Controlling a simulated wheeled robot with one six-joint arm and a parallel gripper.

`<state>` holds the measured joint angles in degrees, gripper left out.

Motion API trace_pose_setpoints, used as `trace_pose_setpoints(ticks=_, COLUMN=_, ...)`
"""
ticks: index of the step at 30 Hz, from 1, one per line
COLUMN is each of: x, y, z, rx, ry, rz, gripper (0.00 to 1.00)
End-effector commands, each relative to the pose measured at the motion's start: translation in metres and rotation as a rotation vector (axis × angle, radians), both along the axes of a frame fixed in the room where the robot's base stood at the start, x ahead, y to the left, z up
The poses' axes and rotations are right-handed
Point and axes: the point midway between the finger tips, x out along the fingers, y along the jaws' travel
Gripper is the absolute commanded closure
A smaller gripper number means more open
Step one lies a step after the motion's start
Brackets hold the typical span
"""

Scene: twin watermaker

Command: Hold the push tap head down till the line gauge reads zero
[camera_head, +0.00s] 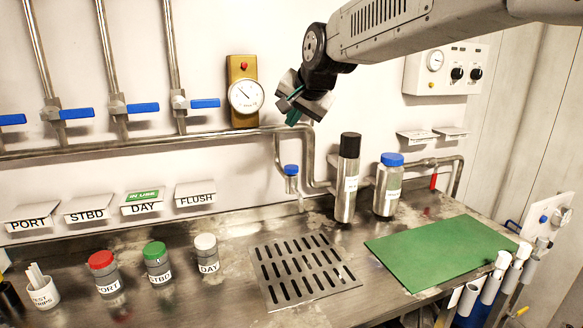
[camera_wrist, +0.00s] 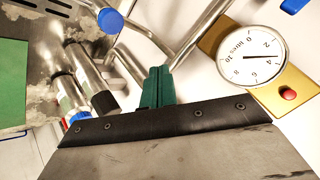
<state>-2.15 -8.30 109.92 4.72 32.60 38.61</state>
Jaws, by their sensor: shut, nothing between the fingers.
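The push tap head (camera_head: 291,170) is a blue cap on a short spout below the pipe; a blue cap that looks like it shows in the wrist view (camera_wrist: 110,20). The round white gauge (camera_head: 246,96) sits on a brass plate on the wall.
Three blue-handled valves (camera_head: 143,107) line the left wall pipes. A black-topped bottle (camera_head: 347,180) and a blue-lidded jar (camera_head: 388,187) stand right of the tap. A slotted drain (camera_head: 301,270), green mat (camera_head: 440,252) and lidded pots (camera_head: 157,263) occupy the counter.

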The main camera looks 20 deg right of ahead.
Motion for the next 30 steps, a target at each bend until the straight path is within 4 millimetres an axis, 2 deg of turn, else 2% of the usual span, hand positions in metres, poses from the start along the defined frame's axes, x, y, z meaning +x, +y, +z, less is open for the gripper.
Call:
trace_pose_setpoints(ticks=12, x=0.0, y=0.0, z=-0.054, rx=-0.001, ry=0.005, rz=0.001, gripper=1.0)
trace_pose_setpoints(ticks=18, x=0.0, y=0.0, z=-0.075, rx=0.0, ry=0.003, rz=0.0, gripper=1.0)
trace_pose_setpoints(ticks=30, x=0.0, y=0.0, z=-0.085, rx=-0.001, ry=0.001, rz=0.001, gripper=1.0)
